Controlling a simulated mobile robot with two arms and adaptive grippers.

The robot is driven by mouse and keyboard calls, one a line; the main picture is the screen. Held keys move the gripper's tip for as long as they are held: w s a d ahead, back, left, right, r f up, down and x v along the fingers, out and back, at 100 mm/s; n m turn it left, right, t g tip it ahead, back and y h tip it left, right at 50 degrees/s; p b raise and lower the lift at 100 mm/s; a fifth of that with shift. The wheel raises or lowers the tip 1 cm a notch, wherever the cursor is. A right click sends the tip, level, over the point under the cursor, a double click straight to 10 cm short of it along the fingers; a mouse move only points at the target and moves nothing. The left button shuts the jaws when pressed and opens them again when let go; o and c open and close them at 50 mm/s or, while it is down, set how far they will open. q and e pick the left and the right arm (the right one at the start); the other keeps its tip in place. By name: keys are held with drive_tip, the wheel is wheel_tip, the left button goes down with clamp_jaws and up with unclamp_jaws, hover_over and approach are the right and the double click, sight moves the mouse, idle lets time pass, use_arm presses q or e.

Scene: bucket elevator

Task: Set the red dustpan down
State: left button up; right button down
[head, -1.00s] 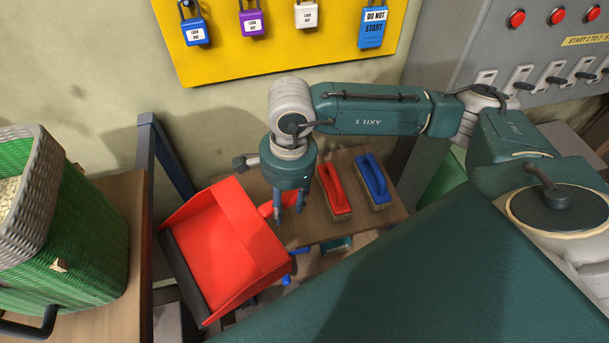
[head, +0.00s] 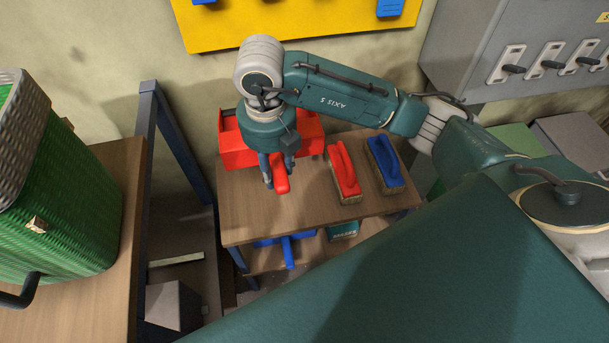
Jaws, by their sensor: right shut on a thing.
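The red dustpan (head: 236,150) is at the back left of the small wooden table (head: 245,221), with its pan toward the wall and its handle toward me. My right gripper (head: 279,180) is shut on the handle from above. My gripper and wrist hide part of the pan. The pan looks level and low over the tabletop, but I cannot tell whether it touches the wood. My left gripper is not in view.
A red brush (head: 343,172) and a blue brush (head: 384,165) stand right of the dustpan. A lower shelf holds a blue object (head: 288,247). A green woven basket (head: 65,195) stands on another table at left. The front of the small table is clear.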

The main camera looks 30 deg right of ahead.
drive_tip(key=shift+f+p, duration=0.65)
drive_tip(key=shift+f, duration=9.1)
drive_tip(key=c, duration=1.2)
unclamp_jaws()
drive_tip(key=r, duration=1.2)
drive_tip(key=shift+s+a+b, duration=0.1)
drive_tip(key=shift+s+b, duration=0.15)
drive_tip(key=shift+b, duration=0.05)
drive_tip(key=shift+s, duration=0.1)
